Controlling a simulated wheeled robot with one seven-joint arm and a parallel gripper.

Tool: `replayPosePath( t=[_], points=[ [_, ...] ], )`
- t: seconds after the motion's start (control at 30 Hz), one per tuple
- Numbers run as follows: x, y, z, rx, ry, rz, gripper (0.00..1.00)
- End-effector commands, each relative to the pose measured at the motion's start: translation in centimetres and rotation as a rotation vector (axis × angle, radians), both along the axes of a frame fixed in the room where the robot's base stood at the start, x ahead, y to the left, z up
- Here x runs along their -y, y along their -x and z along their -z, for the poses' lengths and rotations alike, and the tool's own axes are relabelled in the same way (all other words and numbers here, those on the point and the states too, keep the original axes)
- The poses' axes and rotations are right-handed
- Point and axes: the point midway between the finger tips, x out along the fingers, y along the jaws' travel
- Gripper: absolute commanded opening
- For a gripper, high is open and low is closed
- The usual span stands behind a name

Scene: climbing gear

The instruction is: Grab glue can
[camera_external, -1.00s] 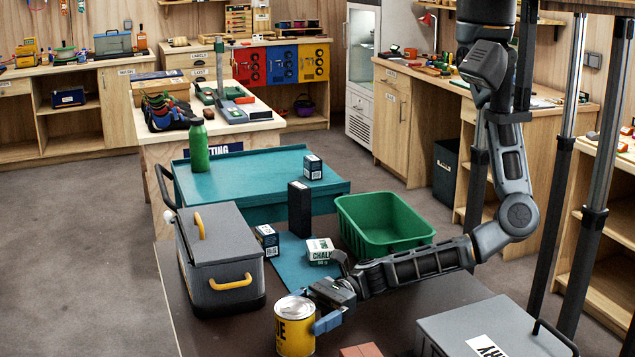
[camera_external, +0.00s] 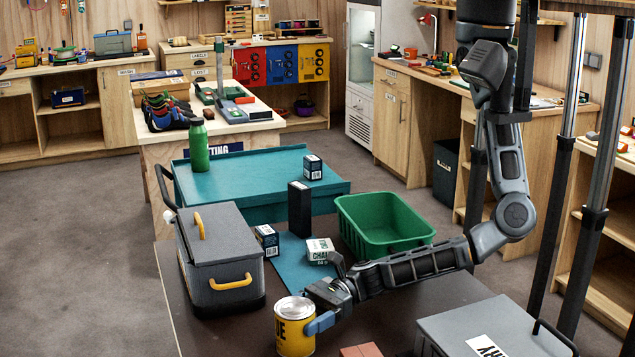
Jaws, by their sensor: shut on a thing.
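The glue can (camera_external: 294,330) is a yellow tin with dark lettering and a pale metal lid. It stands upright at the front of the dark table (camera_external: 215,334). My gripper (camera_external: 312,324) reaches it from the right and is shut on it. One blue finger shows against the can's right side; the other finger is hidden behind the can. The can's bottom is near the table top, and I cannot tell whether it touches.
A grey cooler box (camera_external: 222,262) stands left of the can, and a green bin (camera_external: 385,225) behind. A white chalk box (camera_external: 319,251) lies close behind my gripper. A brick-red block (camera_external: 361,350) and a grey case (camera_external: 490,325) are to the right.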

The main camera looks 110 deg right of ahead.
Motion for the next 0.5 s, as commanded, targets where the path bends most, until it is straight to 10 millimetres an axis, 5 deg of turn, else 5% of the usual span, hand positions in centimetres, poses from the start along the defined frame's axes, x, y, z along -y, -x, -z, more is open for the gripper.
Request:
replayPosePath(
  t=[0.17, 0.5],
  points=[
    [0.03, 0.00, 0.00, 0.000, 0.000, 0.001, 0.30],
    [-0.01, -0.03, -0.51, 0.003, -0.001, 0.000, 0.30]
  ],
)
